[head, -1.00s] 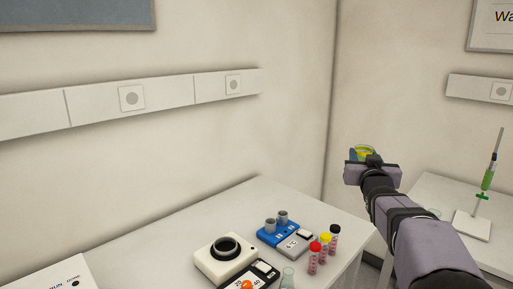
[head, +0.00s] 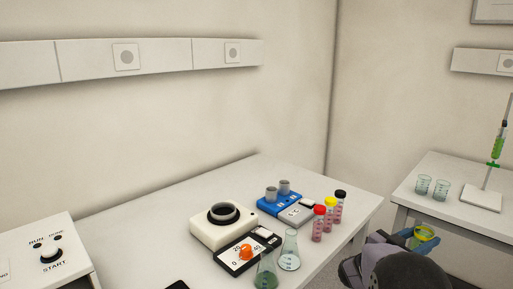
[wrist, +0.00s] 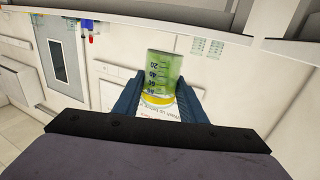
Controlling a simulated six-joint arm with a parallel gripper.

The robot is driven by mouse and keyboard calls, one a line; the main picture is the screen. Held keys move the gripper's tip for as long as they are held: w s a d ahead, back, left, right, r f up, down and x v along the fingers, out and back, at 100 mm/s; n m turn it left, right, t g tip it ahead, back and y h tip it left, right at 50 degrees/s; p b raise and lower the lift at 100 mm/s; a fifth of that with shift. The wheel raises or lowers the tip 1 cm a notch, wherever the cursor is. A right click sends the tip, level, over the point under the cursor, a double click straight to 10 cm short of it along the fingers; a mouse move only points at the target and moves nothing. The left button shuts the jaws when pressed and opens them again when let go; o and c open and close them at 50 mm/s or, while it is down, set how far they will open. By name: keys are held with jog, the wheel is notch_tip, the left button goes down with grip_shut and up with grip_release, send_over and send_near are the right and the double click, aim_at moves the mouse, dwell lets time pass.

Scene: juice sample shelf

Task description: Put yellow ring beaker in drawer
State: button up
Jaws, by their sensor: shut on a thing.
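The beaker with a yellow ring (wrist: 161,75) is between the two blue fingers of my gripper (wrist: 160,98) in the wrist view. My gripper is shut on it. The beaker holds green liquid and has graduation marks. In the head view the beaker (head: 422,238) shows at the lower right, held by my gripper (head: 408,240) in front of the gap between the two tables. My arm hides part of the gripper there. No drawer can be made out in these frames.
On the left table (head: 150,240) stand a white device with a black ring (head: 222,226), a blue block (head: 280,201), capped vials (head: 330,210), a hotplate with an orange knob (head: 246,253) and flasks (head: 289,250). The right table (head: 440,205) holds two beakers (head: 432,188) and a burette stand (head: 482,199).

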jog(key=s+a+f+m+g+h+b, duration=0.1)
jog(key=s+a+f+g, duration=0.15)
jog(key=f, duration=0.35)
jog(key=s+a+f+m+g, duration=0.1)
jog(key=s+f, duration=0.3)
jog(key=f, duration=0.2)
jog(key=s+a+f+n+t+y+p, duration=0.1)
jog(key=s+a+n+t+y+p, duration=0.2)
jog(key=a+p, duration=0.55)
jog(key=s+a+f+n+t+p, duration=0.15)
jog(key=s+a+t+p, duration=0.35)
jog(key=a, duration=0.6)
jog(key=a+r+n+t+y+p, duration=0.3)
jog(key=a+r+n+y+p, duration=0.1)
jog(key=a+n+y, duration=0.1)
jog(key=shift+s+a+r+t+y, duration=0.15)
jog(key=shift+s+a+t+y, duration=0.3)
jog(key=shift+a, duration=0.5)
jog(key=shift+r, duration=0.1)
